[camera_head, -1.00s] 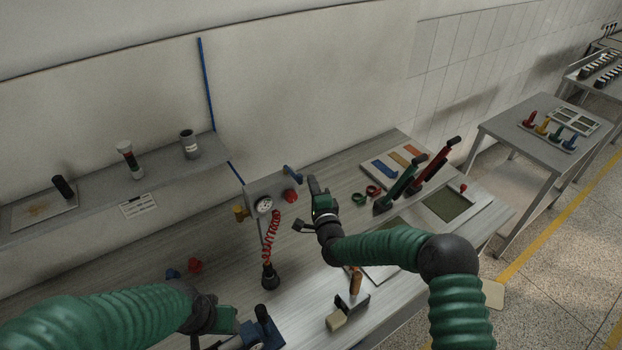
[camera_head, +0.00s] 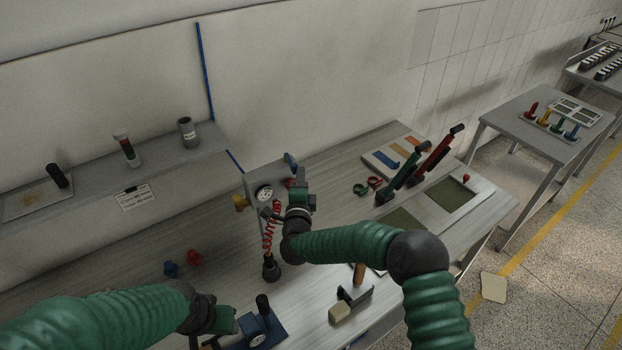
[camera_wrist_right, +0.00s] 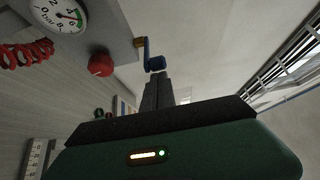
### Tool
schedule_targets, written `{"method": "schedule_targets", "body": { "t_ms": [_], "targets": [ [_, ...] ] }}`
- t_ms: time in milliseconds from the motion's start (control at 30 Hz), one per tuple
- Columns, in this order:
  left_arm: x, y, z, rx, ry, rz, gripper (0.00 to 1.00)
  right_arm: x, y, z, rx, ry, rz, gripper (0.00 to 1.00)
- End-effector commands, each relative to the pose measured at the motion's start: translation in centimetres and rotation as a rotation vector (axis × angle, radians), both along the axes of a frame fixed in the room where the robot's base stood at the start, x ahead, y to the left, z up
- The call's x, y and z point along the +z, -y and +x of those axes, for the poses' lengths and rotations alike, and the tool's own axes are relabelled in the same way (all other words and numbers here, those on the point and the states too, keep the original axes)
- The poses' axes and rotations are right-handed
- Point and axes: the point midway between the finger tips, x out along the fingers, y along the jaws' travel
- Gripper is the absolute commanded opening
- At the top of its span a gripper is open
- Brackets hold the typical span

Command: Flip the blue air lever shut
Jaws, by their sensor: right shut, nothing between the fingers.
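The blue air lever (camera_head: 291,162) sticks out of the right side of the grey gauge box (camera_head: 254,183). In the right wrist view the lever (camera_wrist_right: 156,62) is joined to a brass fitting and its thick blue end is just beyond my fingertips. My right gripper (camera_head: 298,178) is shut and empty, in front of the box's right side and just below the lever; its fingers (camera_wrist_right: 157,82) are together. I cannot tell whether they touch the lever. My left gripper (camera_head: 215,336) is low at the left, by a blue-based device; its fingers are unclear.
A red knob (camera_wrist_right: 101,63) and a dial gauge (camera_wrist_right: 58,14) are on the box's front, close to my right gripper. A red coiled hose (camera_head: 269,227) hangs below. Green and red upright levers (camera_head: 432,153) stand to the right.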

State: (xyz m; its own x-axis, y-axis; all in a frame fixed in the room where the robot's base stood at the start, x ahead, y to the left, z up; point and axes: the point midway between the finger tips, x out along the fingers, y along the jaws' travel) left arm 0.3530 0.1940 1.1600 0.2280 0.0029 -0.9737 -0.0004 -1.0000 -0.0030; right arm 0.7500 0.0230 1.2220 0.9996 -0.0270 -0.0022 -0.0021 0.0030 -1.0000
Motion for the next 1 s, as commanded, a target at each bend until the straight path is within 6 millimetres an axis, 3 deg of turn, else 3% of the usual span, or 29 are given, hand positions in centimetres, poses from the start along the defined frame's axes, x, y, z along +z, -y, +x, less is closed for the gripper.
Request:
{"method": "schedule_targets", "body": {
  "t_ms": [33, 600, 800, 1000],
  "targets": [
    [-1.5, 0.0, 0.0, 0.0, 0.0, 0.0, 0.53, -0.5, -0.5, -0.1, 0.002, 0.005, 0.0, 0.0],
    [-9.1, 0.0, 0.0, 0.0, 0.0, 0.0, 0.53, -0.5, -7.1, -0.4, 0.005, 0.004, 0.003, 0.0],
    [-10.9, 0.0, 0.0, 0.0, 0.0, 0.0, 0.53, -0.3, -9.3, 0.3, 0.005, 0.004, 0.003, 0.0],
    [-11.5, 0.0, 0.0, 0.0, 0.0, 0.0, 0.53, 0.1, -10.8, 1.2, 0.003, 0.002, 0.0, 0.0]
  ]
}}
